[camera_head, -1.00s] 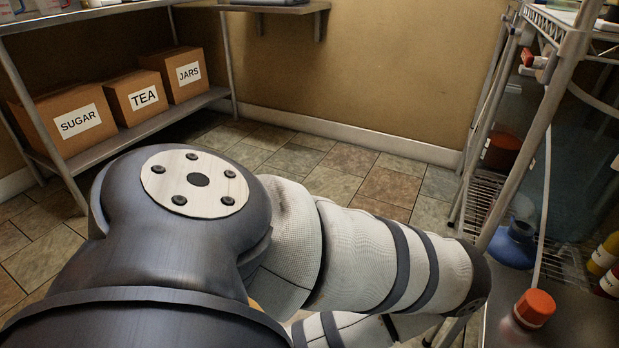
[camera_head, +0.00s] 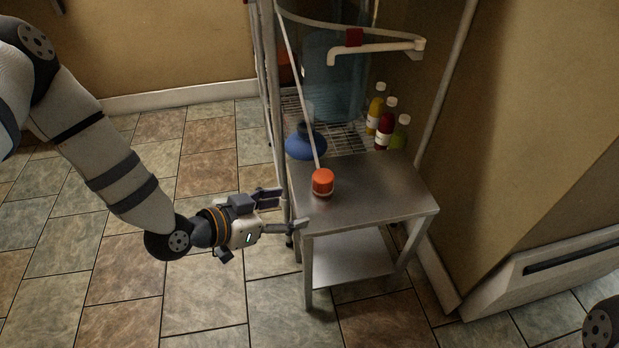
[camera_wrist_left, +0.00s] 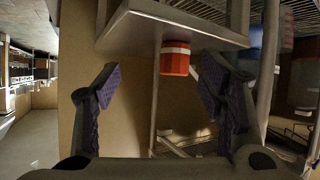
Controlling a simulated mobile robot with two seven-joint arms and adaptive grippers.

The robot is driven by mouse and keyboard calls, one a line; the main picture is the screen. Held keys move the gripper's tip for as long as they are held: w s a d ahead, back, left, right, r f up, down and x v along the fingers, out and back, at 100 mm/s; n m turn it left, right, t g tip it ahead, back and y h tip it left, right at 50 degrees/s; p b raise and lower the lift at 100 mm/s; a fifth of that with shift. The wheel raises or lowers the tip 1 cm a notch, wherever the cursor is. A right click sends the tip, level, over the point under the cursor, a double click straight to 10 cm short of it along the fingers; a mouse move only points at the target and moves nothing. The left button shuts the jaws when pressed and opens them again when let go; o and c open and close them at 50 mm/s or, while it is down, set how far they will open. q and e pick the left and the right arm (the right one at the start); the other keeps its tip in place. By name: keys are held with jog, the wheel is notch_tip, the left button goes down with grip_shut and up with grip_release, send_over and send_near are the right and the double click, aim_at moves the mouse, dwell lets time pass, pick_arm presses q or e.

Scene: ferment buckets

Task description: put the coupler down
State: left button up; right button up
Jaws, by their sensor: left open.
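A short orange-red cylinder (camera_head: 322,182), which looks like the coupler, stands upright on the small steel table (camera_head: 385,205), near its left edge. In the left wrist view the orange-red cylinder (camera_wrist_left: 175,58) has a pale band and appears upside down against the table top (camera_wrist_left: 165,22). My left gripper (camera_head: 285,211) is open and empty at the table's left side, with its fingers pointing towards the table. In the left wrist view the fingers (camera_wrist_left: 157,82) are spread wide, with the cylinder beyond and between them, apart from both. My right gripper is out of view.
A wire rack with a blue rounded vessel (camera_head: 305,146) and several bottles (camera_head: 384,122) stands behind the table. A white pipe (camera_head: 378,48) with a red fitting (camera_head: 354,37) is above it. The table's right half is bare. Open tiled floor lies to the left.

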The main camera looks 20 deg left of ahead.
aim_at(318, 178)
pick_arm(q)
jog(key=shift+m+t, duration=0.3)
jog(key=shift+t, duration=0.4)
jog(key=w+d+b, duration=0.1)
jog(key=w, duration=0.3)
jog(key=w+d+f+b, duration=0.1)
jog(key=w, duration=0.3)
jog(key=w+d+b, duration=0.1)
jog(key=w, duration=0.3)
jog(key=shift+d+f, duration=0.15)
jog(key=shift+f, duration=0.2)
jog(key=shift+w, duration=0.3)
